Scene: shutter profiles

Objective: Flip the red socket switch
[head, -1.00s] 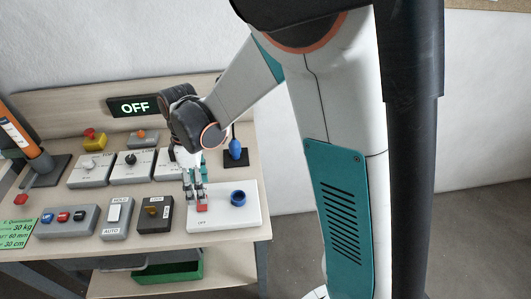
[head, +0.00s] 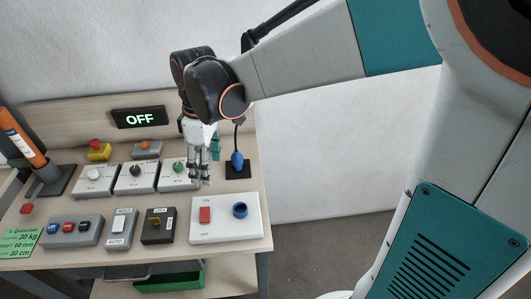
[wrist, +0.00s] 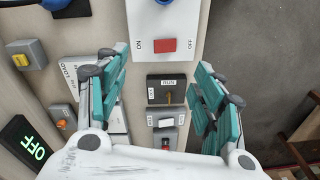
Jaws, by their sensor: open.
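The red switch (head: 205,214) sits on a white panel (head: 228,232) with a blue round socket (head: 240,210) to its right. The panel has ON lettering above the switch and OFF below it. My gripper (head: 200,182) points down just behind the switch in the head view, apart from it, with nothing held. In the wrist view the red switch (wrist: 165,45) shows beyond and between the open fingers (wrist: 162,62). Which way the rocker is tilted is too small to tell. The display (head: 138,117) at the back reads OFF.
Knob boxes (head: 137,176) stand left of my gripper. A black box with a small lever (head: 157,225), a grey rocker box (head: 122,229) and a button box (head: 74,230) lie in front. A blue plug (head: 237,160) hangs on a stand at the back right.

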